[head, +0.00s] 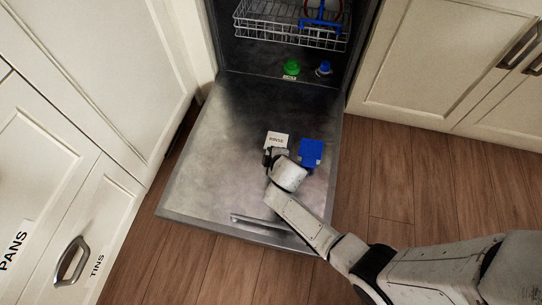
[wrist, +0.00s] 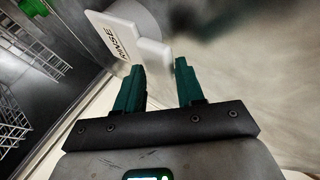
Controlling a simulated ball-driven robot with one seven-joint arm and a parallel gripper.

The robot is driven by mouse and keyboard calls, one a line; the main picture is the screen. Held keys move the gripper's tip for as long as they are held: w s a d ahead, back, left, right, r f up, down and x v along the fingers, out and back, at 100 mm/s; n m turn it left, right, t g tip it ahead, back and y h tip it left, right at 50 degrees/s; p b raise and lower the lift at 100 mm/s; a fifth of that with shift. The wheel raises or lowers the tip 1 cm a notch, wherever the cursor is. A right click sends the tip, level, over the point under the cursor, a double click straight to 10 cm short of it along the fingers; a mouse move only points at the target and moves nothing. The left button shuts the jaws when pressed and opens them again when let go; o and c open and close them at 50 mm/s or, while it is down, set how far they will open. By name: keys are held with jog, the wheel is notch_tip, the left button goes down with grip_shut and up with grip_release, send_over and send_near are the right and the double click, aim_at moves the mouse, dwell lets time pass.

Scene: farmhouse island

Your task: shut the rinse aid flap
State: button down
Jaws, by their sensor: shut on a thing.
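The white rinse aid flap (head: 277,139), marked RINSE, is on the inner face of the lowered dishwasher door (head: 215,150). In the wrist view the flap (wrist: 112,36) stands up from the door at an angle, with a pale tab (wrist: 154,52) on its near side. My gripper (wrist: 159,66) is shut on this tab, which lies between its two teal fingers. In the head view my gripper (head: 268,158) is at the flap's near edge, and my wrist hides part of the contact.
A blue flap or block (head: 311,152) sits on the door just right of the rinse flap. A green cap (head: 291,68) and a blue cap (head: 323,69) are inside the dishwasher, below a wire rack (head: 290,35). Cabinets flank both sides.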

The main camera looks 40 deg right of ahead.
jog(key=shift+d+f, duration=0.25)
jog(key=shift+f, duration=0.15)
jog(key=c, duration=1.1)
grip_release()
jog(key=shift+c, duration=0.2)
jog(key=shift+d+f, duration=0.15)
jog(key=shift+s+a+r, duration=0.15)
jog(key=shift+a+r, duration=0.05)
jog(key=shift+r, duration=0.05)
jog(key=p+v, duration=0.6)
jog(key=v, duration=0.4)
jog(key=shift+r, duration=0.3)
